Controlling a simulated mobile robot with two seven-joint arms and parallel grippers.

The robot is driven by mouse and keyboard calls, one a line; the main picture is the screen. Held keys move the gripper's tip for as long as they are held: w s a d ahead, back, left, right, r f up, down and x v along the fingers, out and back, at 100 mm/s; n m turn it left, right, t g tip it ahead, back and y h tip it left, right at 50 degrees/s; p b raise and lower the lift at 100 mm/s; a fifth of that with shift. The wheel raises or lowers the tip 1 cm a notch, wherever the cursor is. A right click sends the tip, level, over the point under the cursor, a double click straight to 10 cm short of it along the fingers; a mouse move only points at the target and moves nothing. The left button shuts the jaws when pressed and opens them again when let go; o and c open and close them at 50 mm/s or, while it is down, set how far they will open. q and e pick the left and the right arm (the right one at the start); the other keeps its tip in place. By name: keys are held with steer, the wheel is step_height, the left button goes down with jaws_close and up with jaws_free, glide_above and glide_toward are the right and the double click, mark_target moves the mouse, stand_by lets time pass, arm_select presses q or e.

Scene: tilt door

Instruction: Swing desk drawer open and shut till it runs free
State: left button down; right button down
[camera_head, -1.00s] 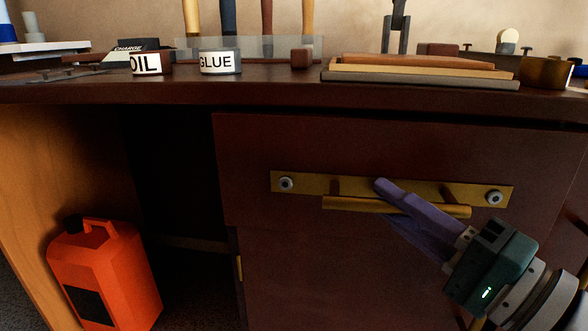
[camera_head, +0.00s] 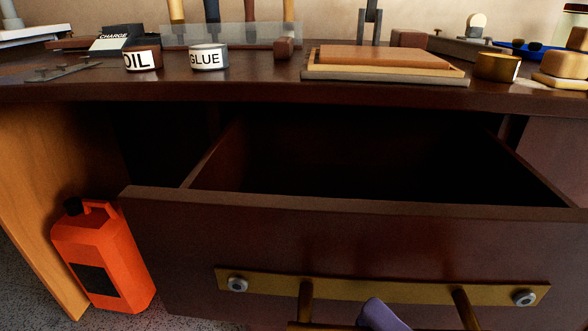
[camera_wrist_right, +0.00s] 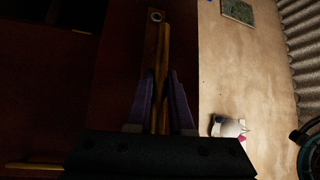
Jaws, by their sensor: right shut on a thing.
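The desk drawer (camera_head: 330,240) stands pulled well out of the desk, and its dark inside looks empty. Its brass handle (camera_head: 460,306) is on the drawer front, with the bar at the bottom edge of the head view. My right gripper (camera_head: 380,316) shows there only as a purple fingertip at the handle. In the right wrist view the two purple fingers of my right gripper (camera_wrist_right: 161,100) are closed around the brass handle bar (camera_wrist_right: 163,55), one on each side. My left gripper is not in view.
An orange jerrycan (camera_head: 105,258) stands on the floor left of the drawer. On the desktop (camera_head: 250,88) are an oil tin (camera_head: 143,58), a glue tin (camera_head: 208,57), a stack of boards (camera_head: 385,65) and a brass cup (camera_head: 497,66). Another drawer handle shows in the wrist view (camera_wrist_right: 35,166).

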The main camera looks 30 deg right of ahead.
steer(key=c, duration=0.8)
jaws_free()
steer(key=v, duration=1)
